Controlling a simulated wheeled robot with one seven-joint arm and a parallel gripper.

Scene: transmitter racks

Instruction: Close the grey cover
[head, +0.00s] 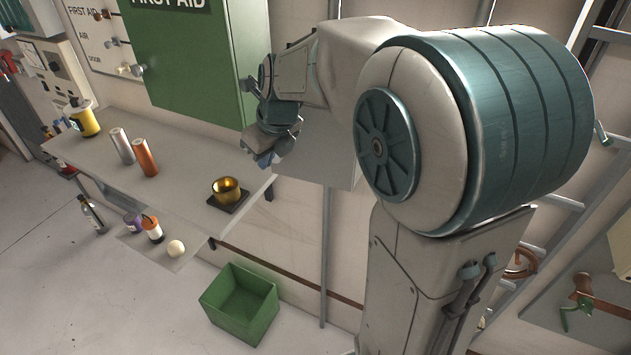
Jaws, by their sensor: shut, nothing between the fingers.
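A flat light-grey panel (325,160), which looks like the grey cover, shows in the head view behind and below my forearm. My arm hides its upper part, so its hinge and how far open it stands cannot be told. My gripper (265,158) is shut and empty. It is just left of the panel, at the right edge of the green first aid cabinet, above the shelf. Whether it touches the panel cannot be told.
The green first aid cabinet (185,60) is left of my gripper. The shelf (185,185) below holds a gold cup (226,190), two cylinders and a yellow can (84,118). A green bin (240,304) stands on the floor. A metal frame (575,205) is at right.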

